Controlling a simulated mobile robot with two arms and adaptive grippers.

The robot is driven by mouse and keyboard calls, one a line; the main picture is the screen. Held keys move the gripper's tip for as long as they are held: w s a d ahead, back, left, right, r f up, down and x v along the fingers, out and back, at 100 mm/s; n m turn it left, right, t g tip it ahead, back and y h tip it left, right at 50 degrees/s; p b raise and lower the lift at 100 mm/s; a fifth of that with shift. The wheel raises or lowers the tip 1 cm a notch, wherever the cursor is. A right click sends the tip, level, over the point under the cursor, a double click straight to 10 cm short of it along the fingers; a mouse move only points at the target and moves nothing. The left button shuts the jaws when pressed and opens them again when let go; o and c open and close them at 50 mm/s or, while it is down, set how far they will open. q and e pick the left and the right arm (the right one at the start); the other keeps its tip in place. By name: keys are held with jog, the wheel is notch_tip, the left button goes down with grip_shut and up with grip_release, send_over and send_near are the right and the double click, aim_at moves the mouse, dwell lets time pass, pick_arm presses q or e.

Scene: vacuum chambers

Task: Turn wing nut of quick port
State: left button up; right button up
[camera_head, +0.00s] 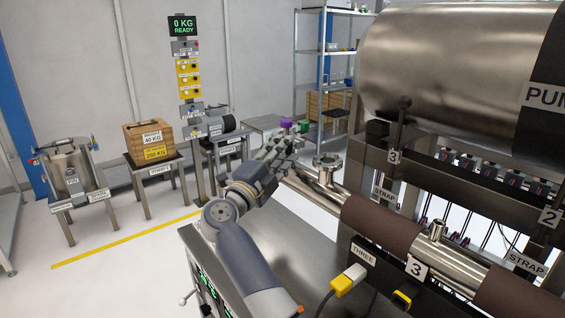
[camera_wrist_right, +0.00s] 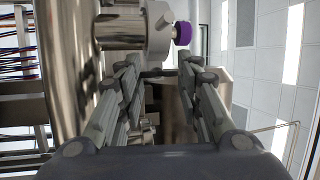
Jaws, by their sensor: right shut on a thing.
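My right gripper (camera_head: 281,149) reaches to the far end of the steel pipe (camera_head: 312,192), its fingers against the end fitting. The quick port, a grey clamp-like fitting with a purple knob (camera_head: 286,123), sits just beyond the fingertips. In the right wrist view its grey ring (camera_wrist_right: 159,28) and purple knob (camera_wrist_right: 183,33) show ahead of the fingers. The gripper (camera_wrist_right: 160,74) is shut on a small dark part between its fingertips, apparently the wing nut, mostly hidden by the fingers. My left gripper is not in view.
A large steel cylinder (camera_head: 450,60) hangs above the pipe at right. Brown straps (camera_head: 380,220) wrap the pipe, and a flanged stub (camera_head: 327,162) stands close to the gripper. Side tables with a crate (camera_head: 150,137) stand at left; the floor between is clear.

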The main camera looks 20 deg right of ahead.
jog(key=shift+f+m, duration=0.3)
jog(key=shift+f, duration=0.05)
jog(key=o, duration=1.1)
jog(key=shift+w+r, duration=0.1)
